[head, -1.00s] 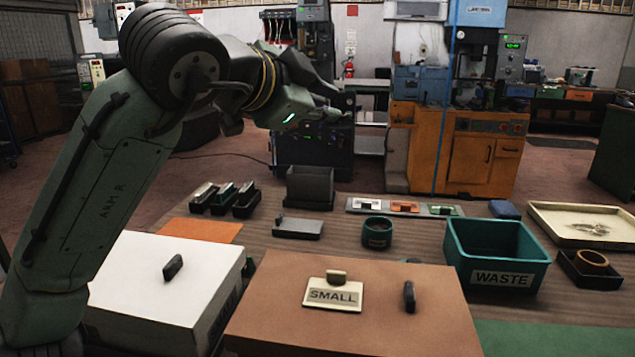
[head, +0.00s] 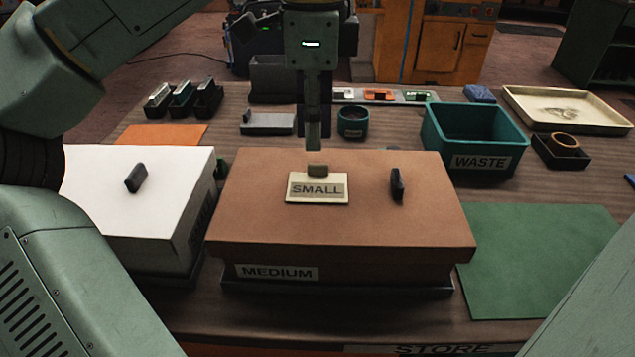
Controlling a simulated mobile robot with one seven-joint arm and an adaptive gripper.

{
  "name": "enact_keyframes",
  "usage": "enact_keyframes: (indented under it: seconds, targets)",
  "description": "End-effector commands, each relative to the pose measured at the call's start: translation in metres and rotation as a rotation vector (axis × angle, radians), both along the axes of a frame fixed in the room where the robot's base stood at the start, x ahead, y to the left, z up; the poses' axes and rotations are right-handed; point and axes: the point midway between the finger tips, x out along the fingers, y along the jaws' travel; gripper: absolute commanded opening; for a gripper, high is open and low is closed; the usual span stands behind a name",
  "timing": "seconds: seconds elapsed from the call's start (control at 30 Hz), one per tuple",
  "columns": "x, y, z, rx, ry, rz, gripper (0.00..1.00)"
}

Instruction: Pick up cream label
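The cream label (head: 318,190) reads SMALL and lies flat on the brown lid of the box marked MEDIUM (head: 440,225). A small olive-brown grip block (head: 318,170) stands at its far edge. My gripper (head: 313,140) points straight down just above and behind that block, in line with it. Its fingers look narrow and overlap in this view, so I cannot see whether they are apart. I see nothing held below the fingertips.
A dark knob (head: 397,185) stands on the brown lid right of the label. A white-lidded box (head: 170,190) is on the left, and a green mat (head: 540,250) on the right. Behind are a small teal cup (head: 353,122) and the teal WASTE bin (head: 482,160).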

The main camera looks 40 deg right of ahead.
Motion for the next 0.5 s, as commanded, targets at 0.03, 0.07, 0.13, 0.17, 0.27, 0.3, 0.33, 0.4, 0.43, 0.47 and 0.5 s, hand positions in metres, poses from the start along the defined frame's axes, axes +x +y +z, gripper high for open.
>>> enact_keyframes:
  seconds: [0.03,0.07,0.13,0.17,0.27,0.3,0.33,0.4,0.43,0.47,0.5]
  targets:
    - [-0.001,0.000,-0.005,0.000,0.003,-0.003,0.17]
    - [-0.001,0.001,-0.009,0.000,0.004,-0.004,0.17]
    - [-0.001,0.002,-0.019,-0.001,0.003,-0.004,0.17]
    - [-0.002,0.002,-0.023,-0.001,0.003,-0.004,0.17]
    - [-0.002,0.003,-0.038,-0.002,0.003,-0.002,0.17]
    - [-0.002,0.003,-0.043,-0.002,0.003,-0.002,0.17]
    - [-0.002,0.003,-0.045,-0.002,0.003,-0.002,0.17]
    - [-0.002,0.003,-0.049,-0.003,0.001,-0.001,0.17]
    - [-0.002,0.003,-0.050,-0.002,0.000,0.000,0.17]
    - [-0.002,0.003,-0.051,-0.003,0.000,0.000,0.17]
    - [-0.002,0.003,-0.051,-0.003,0.000,0.000,0.17]
